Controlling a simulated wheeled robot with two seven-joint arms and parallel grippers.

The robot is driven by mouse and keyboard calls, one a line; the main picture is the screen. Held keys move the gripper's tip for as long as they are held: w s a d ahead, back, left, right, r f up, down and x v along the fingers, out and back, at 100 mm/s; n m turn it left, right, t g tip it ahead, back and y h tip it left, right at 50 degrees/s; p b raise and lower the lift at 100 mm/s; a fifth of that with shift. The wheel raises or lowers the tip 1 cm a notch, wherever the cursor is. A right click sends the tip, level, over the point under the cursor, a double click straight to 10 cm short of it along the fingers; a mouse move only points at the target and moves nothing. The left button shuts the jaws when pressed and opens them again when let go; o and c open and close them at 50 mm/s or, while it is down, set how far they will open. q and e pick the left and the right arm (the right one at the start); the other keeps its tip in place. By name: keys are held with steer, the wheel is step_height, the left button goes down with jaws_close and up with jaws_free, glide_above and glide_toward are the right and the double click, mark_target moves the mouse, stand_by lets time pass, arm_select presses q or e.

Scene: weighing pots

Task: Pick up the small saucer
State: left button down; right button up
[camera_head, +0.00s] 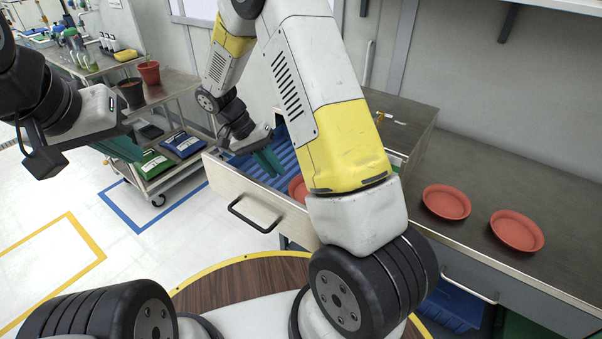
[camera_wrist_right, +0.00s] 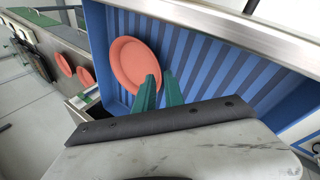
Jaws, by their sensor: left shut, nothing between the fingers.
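A small terracotta saucer (camera_wrist_right: 128,62) lies in the open drawer, on its blue ribbed floor, in the right wrist view. In the head view only a sliver of the saucer (camera_head: 297,188) shows beside my right arm, which hides the rest. My right gripper (camera_head: 268,162) reaches down into the drawer. Its green fingers (camera_wrist_right: 160,88) are apart beside the saucer's rim, one overlapping the rim in the picture; I cannot tell whether they touch. My left gripper (camera_head: 122,148) is shut and empty at the left, away from the drawer.
The drawer (camera_head: 235,190) is pulled out, its walls close around my right gripper. Two more terracotta saucers (camera_head: 446,202) (camera_head: 517,231) lie on the grey counter (camera_head: 470,165). A trolley (camera_head: 175,90) with pots stands at the left back.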

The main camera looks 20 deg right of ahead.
mark_target(287, 192)
steer(key=x, duration=0.6)
steer(key=shift+d+f, duration=0.15)
steer(key=shift+d, duration=0.15)
steer(key=shift+c, duration=0.2)
jaws_close()
stand_by(1.1)
